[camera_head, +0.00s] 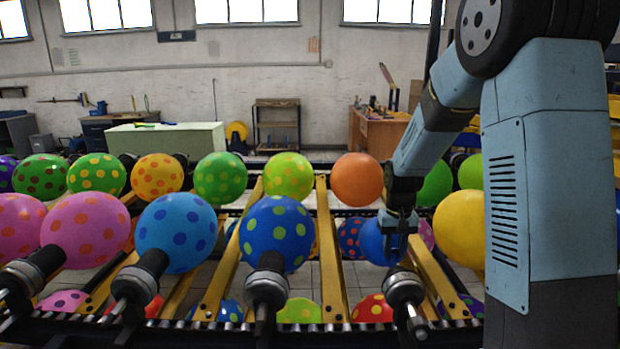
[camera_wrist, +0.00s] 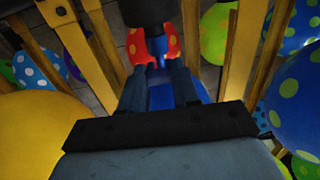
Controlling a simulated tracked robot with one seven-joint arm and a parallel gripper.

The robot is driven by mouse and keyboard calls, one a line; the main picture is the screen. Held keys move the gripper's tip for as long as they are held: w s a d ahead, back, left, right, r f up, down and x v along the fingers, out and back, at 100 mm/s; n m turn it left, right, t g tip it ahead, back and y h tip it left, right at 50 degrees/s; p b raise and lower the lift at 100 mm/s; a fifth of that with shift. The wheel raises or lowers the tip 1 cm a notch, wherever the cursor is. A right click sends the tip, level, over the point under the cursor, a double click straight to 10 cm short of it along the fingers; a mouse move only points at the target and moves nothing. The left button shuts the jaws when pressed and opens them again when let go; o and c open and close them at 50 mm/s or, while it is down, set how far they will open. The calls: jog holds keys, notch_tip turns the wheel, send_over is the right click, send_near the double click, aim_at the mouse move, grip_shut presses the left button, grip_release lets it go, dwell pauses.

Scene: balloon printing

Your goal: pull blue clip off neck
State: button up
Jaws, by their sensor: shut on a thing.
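My gripper (camera_head: 398,224) points down above the front row of black nozzles, right of centre in the head view. In the wrist view its two dark fingers (camera_wrist: 160,78) close around a narrow blue piece (camera_wrist: 160,92), which appears to be the blue clip. The clip cannot be made out apart from the gripper in the head view. A plain blue balloon (camera_head: 375,245) shows just behind and left of the gripper, partly hidden by it. The black nozzle (camera_head: 404,288) stands in front of and below the gripper. The balloon's neck is hidden.
A blue balloon with green dots (camera_head: 277,236) stands to the left and a yellow balloon (camera_head: 461,228) close to the right. Yellow rails (camera_head: 333,260) run between the nozzles. An orange balloon (camera_head: 356,180) is in the row behind.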

aim_at(394, 248)
jog(key=shift+r, duration=3.75)
